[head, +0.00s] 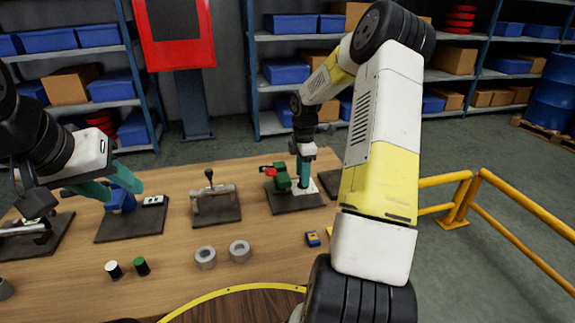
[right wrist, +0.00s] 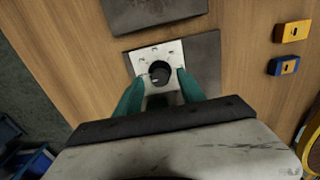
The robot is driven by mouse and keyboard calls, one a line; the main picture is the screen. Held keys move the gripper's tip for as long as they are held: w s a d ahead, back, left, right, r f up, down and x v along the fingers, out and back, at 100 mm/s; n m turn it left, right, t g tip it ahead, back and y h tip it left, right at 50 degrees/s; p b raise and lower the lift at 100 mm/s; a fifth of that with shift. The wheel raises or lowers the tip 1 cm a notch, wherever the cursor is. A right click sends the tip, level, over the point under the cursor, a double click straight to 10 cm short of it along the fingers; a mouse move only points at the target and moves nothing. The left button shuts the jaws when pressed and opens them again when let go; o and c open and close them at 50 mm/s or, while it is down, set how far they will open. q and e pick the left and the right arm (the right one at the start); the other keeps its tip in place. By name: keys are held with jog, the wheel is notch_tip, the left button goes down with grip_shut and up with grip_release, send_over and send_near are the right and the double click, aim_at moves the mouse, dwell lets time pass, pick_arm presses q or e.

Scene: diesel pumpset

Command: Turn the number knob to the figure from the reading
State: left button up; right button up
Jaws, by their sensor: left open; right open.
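The black round knob (right wrist: 159,72) sits on a white panel (right wrist: 143,58) with small marks around it, too small to read. The panel is on a dark plate (right wrist: 205,55). My right gripper (right wrist: 160,77) is open, its teal fingers on either side of the knob; I cannot tell whether they touch it. In the head view my right gripper (head: 303,182) points down at the white panel (head: 312,187) and hides the knob. My left gripper (head: 122,187) is open, with its fingers near a blue device (head: 121,200) on another dark plate.
A green device (head: 281,178) with a red part stands just left of my right gripper. A lever fixture (head: 213,197), grey rings (head: 239,250) and a small blue-yellow item (head: 312,239) are on the table. A red stand with a black screen (head: 173,18) is behind.

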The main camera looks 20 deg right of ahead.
grip_shut()
